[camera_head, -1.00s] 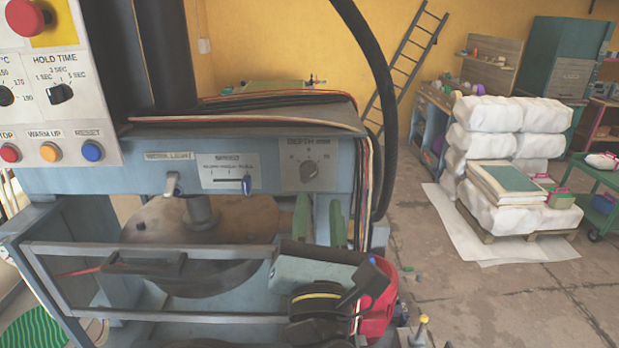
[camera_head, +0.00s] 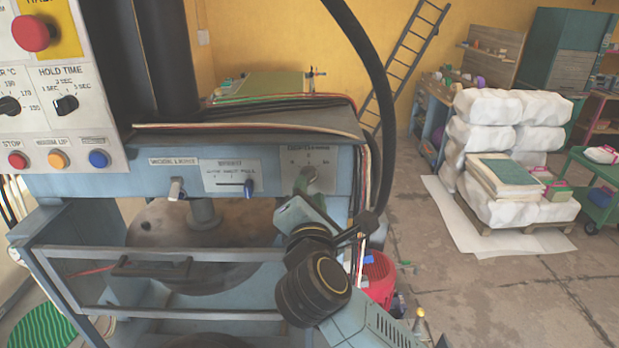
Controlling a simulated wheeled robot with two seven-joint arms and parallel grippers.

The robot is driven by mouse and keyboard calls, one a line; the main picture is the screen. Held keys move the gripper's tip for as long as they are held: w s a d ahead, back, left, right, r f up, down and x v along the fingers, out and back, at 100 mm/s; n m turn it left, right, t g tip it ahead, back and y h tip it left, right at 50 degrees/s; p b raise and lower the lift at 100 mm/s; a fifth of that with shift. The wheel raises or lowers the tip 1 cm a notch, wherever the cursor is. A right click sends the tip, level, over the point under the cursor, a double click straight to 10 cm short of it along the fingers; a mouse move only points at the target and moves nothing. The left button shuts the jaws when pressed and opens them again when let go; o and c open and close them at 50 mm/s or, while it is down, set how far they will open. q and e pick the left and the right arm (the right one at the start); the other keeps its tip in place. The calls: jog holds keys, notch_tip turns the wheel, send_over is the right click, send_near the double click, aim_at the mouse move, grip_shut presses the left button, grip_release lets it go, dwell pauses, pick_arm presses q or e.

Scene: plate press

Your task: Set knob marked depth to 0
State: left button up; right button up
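The depth knob (camera_head: 309,172) is on a pale label plate (camera_head: 322,156) at the right end of the press's blue front beam. The plate's print is too blurred to read, and the knob's pointer cannot be made out. My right arm comes up from the lower right, and its gripper (camera_head: 307,184) is at the knob, its green fingers overlapping the knob's lower part. Whether the fingers touch or grip the knob cannot be told. My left gripper is not in view.
Left of the knob are a slider (camera_head: 248,188) and a work light switch (camera_head: 176,189). A control panel (camera_head: 62,120) with buttons stands at the far left. A black hose (camera_head: 381,110) curves down close to the right of the knob. A guard rail (camera_head: 150,254) crosses below.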

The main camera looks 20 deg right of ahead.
aim_at(310, 183)
jog(key=shift+p+x, duration=0.3)
jog(key=shift+x, duration=1.3)
grip_shut()
